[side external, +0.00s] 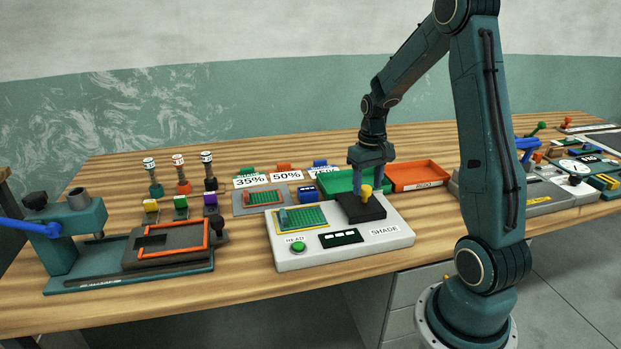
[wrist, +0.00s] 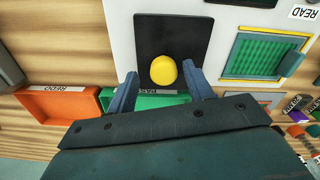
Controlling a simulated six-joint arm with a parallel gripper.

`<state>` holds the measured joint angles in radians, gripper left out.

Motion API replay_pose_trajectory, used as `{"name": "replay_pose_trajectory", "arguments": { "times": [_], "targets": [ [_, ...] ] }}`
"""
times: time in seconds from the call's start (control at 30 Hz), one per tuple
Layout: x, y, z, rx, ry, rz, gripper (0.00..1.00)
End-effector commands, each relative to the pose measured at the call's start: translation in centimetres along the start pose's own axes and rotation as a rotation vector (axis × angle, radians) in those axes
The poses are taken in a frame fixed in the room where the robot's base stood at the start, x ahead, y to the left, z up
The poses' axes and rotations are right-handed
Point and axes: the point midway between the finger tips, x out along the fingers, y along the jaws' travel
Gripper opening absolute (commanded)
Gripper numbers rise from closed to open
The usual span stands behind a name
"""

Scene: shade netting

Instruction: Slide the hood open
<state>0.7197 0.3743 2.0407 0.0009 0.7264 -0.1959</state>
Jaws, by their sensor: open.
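The hood is a black plate (side external: 361,208) with a yellow knob (side external: 366,190) on the white shade meter (side external: 340,247). It covers the right part of the meter's top. In the wrist view the black hood (wrist: 172,30) lies beyond my fingertips, and the yellow knob (wrist: 164,70) sits between them. My gripper (wrist: 162,88) is open, with one blue finger on each side of the knob and a visible gap to each. In the side view my gripper (side external: 369,176) points down at the knob, just behind it. Whether the fingers touch the hood is hidden.
A green netting sample (side external: 303,217) in a yellow frame lies on the meter left of the hood. A green tray (side external: 350,181) and an orange REDO tray (side external: 418,174) stand close behind. A press (side external: 75,232) with an orange frame stands at the left.

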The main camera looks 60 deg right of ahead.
Motion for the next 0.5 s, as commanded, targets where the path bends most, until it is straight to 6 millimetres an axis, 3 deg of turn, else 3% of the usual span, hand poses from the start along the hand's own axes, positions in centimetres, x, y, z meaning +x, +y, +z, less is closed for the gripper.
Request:
{"name": "replay_pose_trajectory", "arguments": {
  "times": [0.27,0.5],
  "targets": [
    [-3.4,0.0,-0.1,0.0,0.006,0.001,0.52],
    [-7.5,0.1,-0.1,0.001,0.007,0.002,0.52]
  ]
}}
